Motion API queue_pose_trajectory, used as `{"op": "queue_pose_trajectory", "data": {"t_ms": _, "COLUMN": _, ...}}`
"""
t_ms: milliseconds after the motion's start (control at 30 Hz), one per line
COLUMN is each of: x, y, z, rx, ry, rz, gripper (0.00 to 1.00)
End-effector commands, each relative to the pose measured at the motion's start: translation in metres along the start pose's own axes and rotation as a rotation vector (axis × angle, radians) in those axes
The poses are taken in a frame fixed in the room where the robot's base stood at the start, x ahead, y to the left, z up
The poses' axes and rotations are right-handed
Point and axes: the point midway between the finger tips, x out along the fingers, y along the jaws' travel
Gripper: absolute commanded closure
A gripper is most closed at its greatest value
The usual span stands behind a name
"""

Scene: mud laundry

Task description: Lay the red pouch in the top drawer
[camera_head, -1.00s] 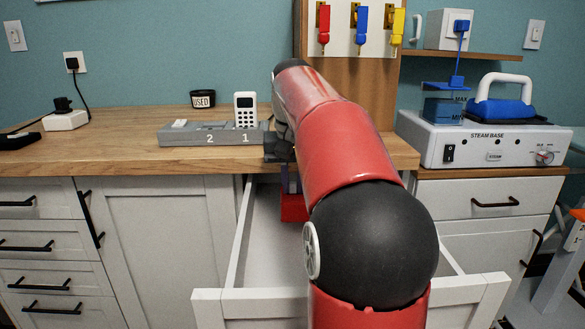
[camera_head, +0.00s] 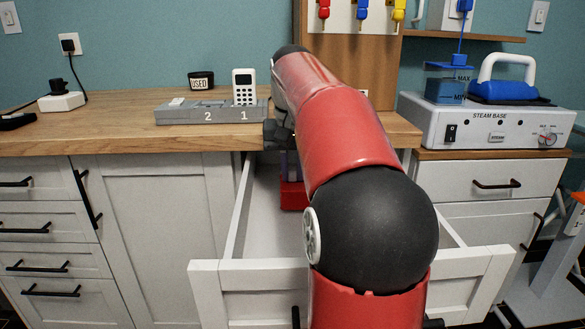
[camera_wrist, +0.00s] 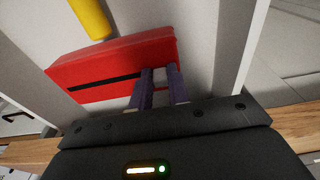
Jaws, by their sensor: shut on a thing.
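The red pouch (camera_head: 291,195) hangs below my gripper inside the open top drawer (camera_head: 262,243), near its back. In the wrist view, the red pouch (camera_wrist: 115,66) shows a dark slot along one side. My gripper (camera_wrist: 158,75) has its purple fingers shut on the pouch's edge. In the head view my gripper (camera_head: 289,166) is mostly hidden behind my red arm. A yellow cylinder (camera_wrist: 91,17) lies on the drawer floor beside the pouch. I cannot tell whether the pouch touches the drawer floor.
A grey rack (camera_head: 205,112) marked 2 and 1 holds a white handset (camera_head: 244,86) on the wooden counter (camera_head: 100,137). A cup marked USED (camera_head: 201,81) stands behind it. The steam base (camera_head: 485,125) is at right. The drawer walls flank my gripper closely.

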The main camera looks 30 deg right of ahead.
Motion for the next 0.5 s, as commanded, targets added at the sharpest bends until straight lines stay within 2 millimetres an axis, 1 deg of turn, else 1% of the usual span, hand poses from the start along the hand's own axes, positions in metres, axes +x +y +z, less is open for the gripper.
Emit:
{"op": "queue_pose_trajectory", "data": {"t_ms": 367, "x": 0.0079, "y": -0.0002, "z": 0.001, "rx": -0.001, "ry": 0.002, "rz": 0.0, "gripper": 1.0}}
{"op": "queue_pose_trajectory", "data": {"t_ms": 400, "x": 0.0075, "y": -0.0002, "z": 0.001, "rx": 0.0, "ry": 0.002, "rz": 0.0, "gripper": 0.8}}
{"op": "queue_pose_trajectory", "data": {"t_ms": 500, "x": 0.0072, "y": -0.0001, "z": 0.0009, "rx": 0.0, "ry": 0.001, "rz": 0.0, "gripper": 0.67}}
